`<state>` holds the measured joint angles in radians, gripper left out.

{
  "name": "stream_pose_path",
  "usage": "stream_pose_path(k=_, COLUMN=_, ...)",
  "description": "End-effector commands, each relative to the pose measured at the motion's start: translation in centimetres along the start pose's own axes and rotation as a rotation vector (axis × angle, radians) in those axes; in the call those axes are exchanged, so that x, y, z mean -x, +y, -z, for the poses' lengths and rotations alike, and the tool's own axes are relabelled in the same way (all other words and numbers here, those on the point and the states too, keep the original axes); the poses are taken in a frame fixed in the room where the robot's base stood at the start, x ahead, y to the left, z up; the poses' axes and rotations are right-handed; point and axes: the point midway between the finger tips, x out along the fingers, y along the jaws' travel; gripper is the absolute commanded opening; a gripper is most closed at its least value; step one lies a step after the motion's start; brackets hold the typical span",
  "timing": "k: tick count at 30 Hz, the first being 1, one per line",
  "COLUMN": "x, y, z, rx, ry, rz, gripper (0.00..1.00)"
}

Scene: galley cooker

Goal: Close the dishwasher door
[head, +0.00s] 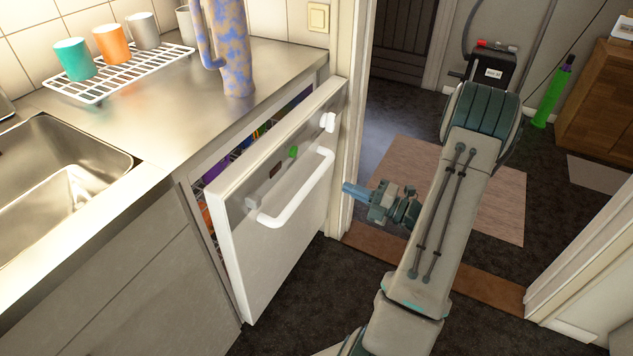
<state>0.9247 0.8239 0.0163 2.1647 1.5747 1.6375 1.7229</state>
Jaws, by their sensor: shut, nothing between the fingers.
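The white dishwasher door (275,240) is under the steel counter in the head view. It stands nearly upright, tilted partly open, with a gap at its top and left side where coloured dishes show inside. Its white bar handle (297,195) and a control panel with a green spot are on its upper front. My gripper (346,187) is to the right of the door, near its right edge and the door frame, pointing left. Its fingers look shut and empty. I cannot tell whether the fingertips touch the door edge.
A steel sink (70,165) is at left. A white rack (118,72) with several cups and a blue-patterned jug (232,50) stand on the counter. A doorway with a white frame (352,110) is close beside my gripper. Dark floor in front of the dishwasher is clear.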

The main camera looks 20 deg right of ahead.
Motion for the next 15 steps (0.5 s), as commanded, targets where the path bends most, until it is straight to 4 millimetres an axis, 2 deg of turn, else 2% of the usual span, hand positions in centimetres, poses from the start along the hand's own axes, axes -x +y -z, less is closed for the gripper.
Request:
stream_pose_path(k=5, x=-2.2, y=-0.1, z=0.0, rx=-0.004, ry=0.001, rz=-0.003, gripper=0.0)
stream_pose_path(k=15, x=-9.4, y=-0.1, z=0.1, rx=0.0, ry=0.003, rz=-0.002, gripper=0.0)
